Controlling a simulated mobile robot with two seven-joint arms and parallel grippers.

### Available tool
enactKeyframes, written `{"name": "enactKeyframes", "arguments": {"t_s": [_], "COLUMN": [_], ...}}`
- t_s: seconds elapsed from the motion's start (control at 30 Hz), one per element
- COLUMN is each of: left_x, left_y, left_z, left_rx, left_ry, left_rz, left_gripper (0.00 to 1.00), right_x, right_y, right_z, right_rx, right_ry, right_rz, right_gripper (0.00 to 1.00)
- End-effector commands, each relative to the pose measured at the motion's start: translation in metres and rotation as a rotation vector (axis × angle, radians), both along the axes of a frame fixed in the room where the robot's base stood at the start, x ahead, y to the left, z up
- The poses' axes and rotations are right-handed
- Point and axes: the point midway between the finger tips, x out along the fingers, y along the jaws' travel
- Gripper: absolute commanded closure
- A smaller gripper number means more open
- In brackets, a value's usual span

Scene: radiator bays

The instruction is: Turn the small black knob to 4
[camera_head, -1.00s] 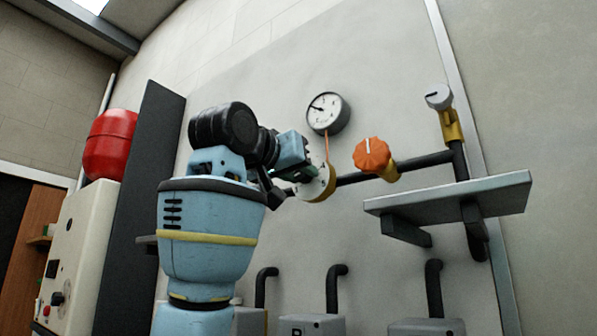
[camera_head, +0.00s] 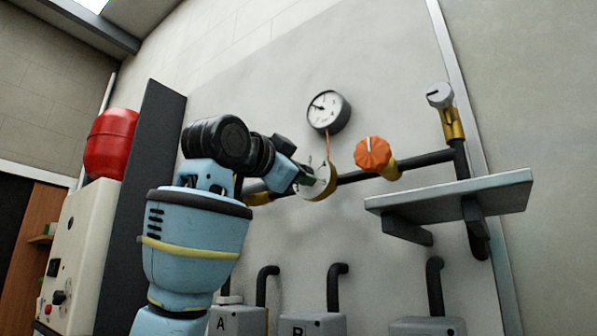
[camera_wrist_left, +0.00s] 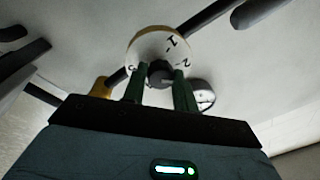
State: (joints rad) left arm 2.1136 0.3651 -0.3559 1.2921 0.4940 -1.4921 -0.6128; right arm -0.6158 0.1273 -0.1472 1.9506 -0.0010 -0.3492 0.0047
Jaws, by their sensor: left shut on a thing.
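The small black knob (camera_wrist_left: 160,76) sits in the middle of a round pale dial plate (camera_wrist_left: 150,42) with dark numerals; a 1 and a 2 can be read in the left wrist view. My left gripper (camera_wrist_left: 158,82) is shut on the knob, with one green finger on each side. The knob's pointer cannot be made out. In the head view the dial plate (camera_head: 325,184) shows partly behind my left gripper (camera_head: 307,180), and the knob is hidden there. My right gripper is in neither view.
An orange knob (camera_head: 372,154) sits on the dark pipe to the right of the dial, and a round gauge (camera_head: 328,112) hangs above. A grey shelf (camera_head: 455,200) juts out at the right. A grey-capped brass valve (camera_head: 440,97) stands above it.

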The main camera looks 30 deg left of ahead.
Motion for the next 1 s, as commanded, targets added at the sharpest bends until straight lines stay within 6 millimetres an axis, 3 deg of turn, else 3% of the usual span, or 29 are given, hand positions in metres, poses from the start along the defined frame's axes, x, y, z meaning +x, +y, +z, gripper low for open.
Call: {"name": "enactKeyframes", "arguments": {"t_s": [1.0], "left_x": [-0.0012], "left_y": [0.0028], "left_z": [0.0023], "left_rx": [0.961], "left_ry": [-0.079], "left_rz": [0.001], "left_gripper": [0.94], "right_x": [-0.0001], "right_y": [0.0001], "right_z": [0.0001], "right_rx": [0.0], "right_ry": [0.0], "right_rz": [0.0], "right_gripper": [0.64]}}
